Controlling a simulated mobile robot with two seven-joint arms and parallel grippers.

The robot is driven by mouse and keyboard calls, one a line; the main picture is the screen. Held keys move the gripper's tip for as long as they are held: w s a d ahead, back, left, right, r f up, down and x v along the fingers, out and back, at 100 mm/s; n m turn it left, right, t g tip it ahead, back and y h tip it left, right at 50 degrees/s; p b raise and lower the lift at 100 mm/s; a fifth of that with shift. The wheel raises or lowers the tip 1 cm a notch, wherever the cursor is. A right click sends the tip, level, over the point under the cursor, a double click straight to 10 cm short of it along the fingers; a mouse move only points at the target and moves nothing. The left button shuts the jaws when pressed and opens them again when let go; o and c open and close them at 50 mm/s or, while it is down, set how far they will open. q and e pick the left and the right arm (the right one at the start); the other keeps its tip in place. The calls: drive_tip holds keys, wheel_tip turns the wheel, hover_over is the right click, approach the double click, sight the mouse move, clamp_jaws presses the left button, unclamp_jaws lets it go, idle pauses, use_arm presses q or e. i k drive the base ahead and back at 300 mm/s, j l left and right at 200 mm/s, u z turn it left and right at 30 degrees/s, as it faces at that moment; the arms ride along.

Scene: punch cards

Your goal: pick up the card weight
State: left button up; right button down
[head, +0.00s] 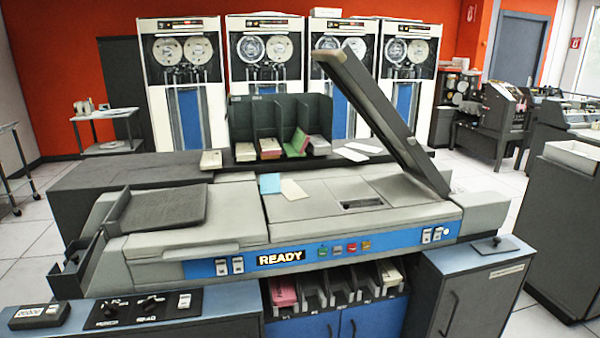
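A flat dark plate with a small round knob on top (495,245) lies on the blue-topped cabinet (447,262) at the right front. It looks like the card weight. Nothing covers it, and it lies apart from the grey card machine (330,195) to its left. Neither my left nor my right gripper shows in the head view.
The machine's hinged dark lid (385,115) stands raised above its right side. A dark tray (165,207) sits on its left. A card rack (280,125) stands behind. A tall dark cabinet (560,230) stands at right, with floor between it and the blue-topped cabinet.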

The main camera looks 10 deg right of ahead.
sight(498, 245)
drive_tip(key=z, duration=1.5)
drive_tip(key=i+l+u, duration=0.15)
drive_tip(key=i+l, duration=0.35)
drive_tip(key=i+l+u, duration=0.1)
drive_tip(key=i+l, duration=0.45)
drive_tip(key=i+l+u, duration=0.15)
drive_tip(key=i+l, duration=0.4)
drive_tip(key=i+l+u, duration=0.1)
drive_tip(key=i+l, duration=0.35)
drive_tip(key=l, duration=0.25)
